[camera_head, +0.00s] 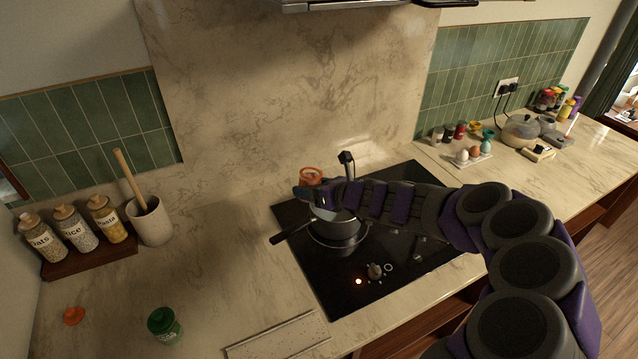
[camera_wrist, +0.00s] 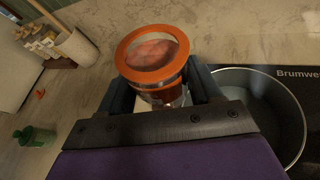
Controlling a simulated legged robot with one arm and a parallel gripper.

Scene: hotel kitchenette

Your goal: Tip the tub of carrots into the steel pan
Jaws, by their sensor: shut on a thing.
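My gripper (camera_head: 318,194) is shut on a clear tub with an orange rim (camera_head: 311,174). In the wrist view the tub (camera_wrist: 152,62) sits between the two fingers, and orange pieces, the carrots (camera_wrist: 152,50), show inside its round top. The tub looks about upright. The steel pan (camera_head: 338,229) stands on the black hob, its dark handle pointing left. The tub is above and behind the pan in the head view, partly hidden by my gripper. In the wrist view the pan (camera_wrist: 262,108) is just right of the tub and looks empty in the part that shows.
Labelled jars (camera_head: 75,228) and a utensil crock (camera_head: 150,222) stand behind. Eggs (camera_head: 468,153) and a kettle (camera_head: 520,132) are at right. The range hood (camera_head: 370,4) is overhead.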

